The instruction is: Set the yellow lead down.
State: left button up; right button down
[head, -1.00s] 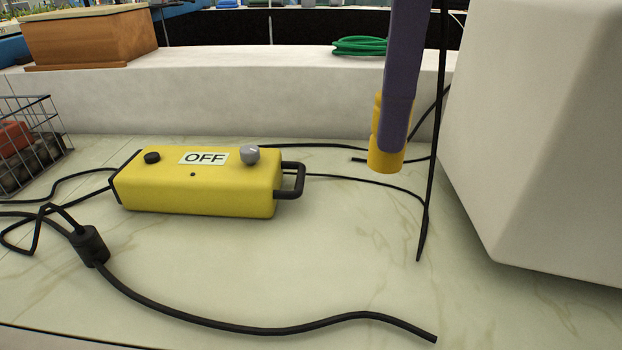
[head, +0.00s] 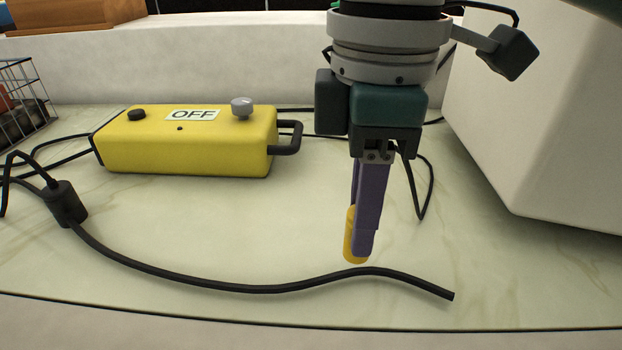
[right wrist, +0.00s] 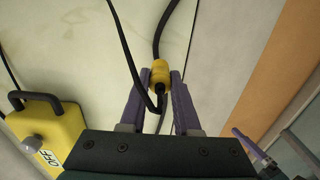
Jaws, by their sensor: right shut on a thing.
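The yellow lead's cylindrical yellow end (head: 353,246) is low over the pale bench in the head view, partly hidden behind a purple finger. I cannot tell whether it touches the bench. My right gripper (head: 365,240) points down and is shut on it. In the right wrist view the yellow end (right wrist: 160,73) sits between the two purple fingertips, with black cable running from it. A purple finger, which looks like my left gripper's (right wrist: 248,143), shows at the lower right of that view; its opening is unclear.
A yellow box (head: 190,150) marked OFF, with knob and handle, stands left of the gripper. A black cable (head: 250,288) with an inline block (head: 65,203) lies in front. A large white block (head: 540,120) stands at right, a wire basket (head: 25,105) at far left.

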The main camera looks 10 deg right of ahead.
notch_tip(320, 180, down, 5)
jog(key=shift+r+b, duration=0.15)
jog(key=shift+b, duration=0.45)
jog(key=c, duration=0.6)
grip_release()
